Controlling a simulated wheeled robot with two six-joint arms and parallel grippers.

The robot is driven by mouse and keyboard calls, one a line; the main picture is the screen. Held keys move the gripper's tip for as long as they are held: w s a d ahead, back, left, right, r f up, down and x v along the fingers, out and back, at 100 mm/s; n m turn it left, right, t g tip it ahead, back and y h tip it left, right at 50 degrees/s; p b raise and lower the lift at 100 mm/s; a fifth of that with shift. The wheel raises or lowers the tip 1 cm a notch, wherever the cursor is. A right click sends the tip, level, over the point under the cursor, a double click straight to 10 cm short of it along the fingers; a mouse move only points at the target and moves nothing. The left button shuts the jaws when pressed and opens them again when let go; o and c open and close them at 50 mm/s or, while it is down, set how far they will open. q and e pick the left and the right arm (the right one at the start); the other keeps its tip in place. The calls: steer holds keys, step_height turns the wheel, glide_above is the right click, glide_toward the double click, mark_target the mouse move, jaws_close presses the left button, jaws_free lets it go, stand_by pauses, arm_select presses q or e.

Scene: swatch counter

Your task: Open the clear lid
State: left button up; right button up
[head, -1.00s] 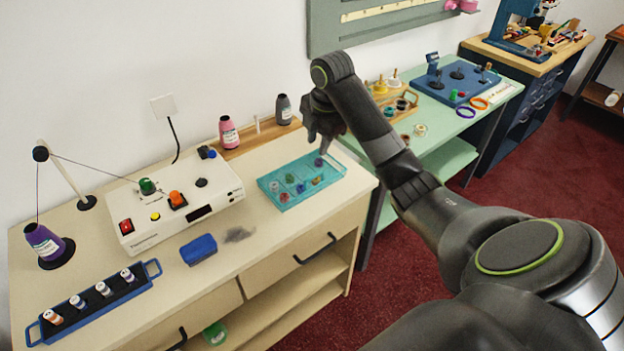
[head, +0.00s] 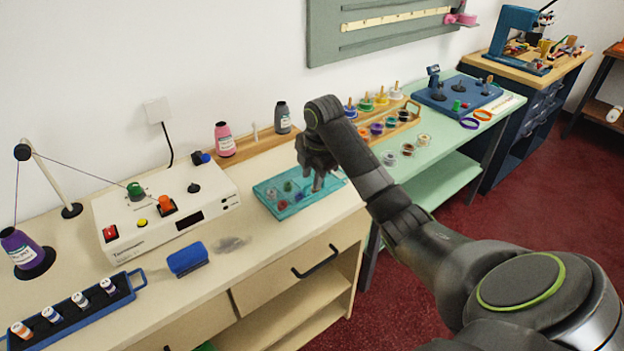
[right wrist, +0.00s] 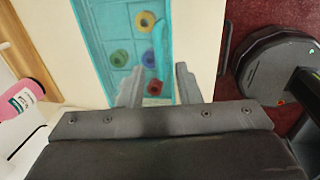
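A shallow teal box (head: 272,202) with several small coloured spools lies on the cream counter. The clear lid is hard to make out against it; I cannot tell whether it is shut. My right gripper (head: 318,184) is over the box's right part and hides some of it. In the right wrist view my right gripper (right wrist: 158,86) is open, its two fingers apart over one end of the teal box (right wrist: 97,62). A red spool (right wrist: 154,87) shows between the fingers, not held. I cannot tell whether the fingers touch the box. My left gripper is not in view.
A white machine (head: 160,216) with knobs stands left of the box, with a blue block (head: 187,258) in front. Pink (head: 225,139) and grey (head: 283,117) thread cones stand behind. A green table (head: 440,140) with small wares adjoins on the right.

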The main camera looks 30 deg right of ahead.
steer(key=shift+w+f, duration=0.1)
steer(key=shift+f, duration=0.35)
steer(key=shift+c, duration=0.2)
jaws_close()
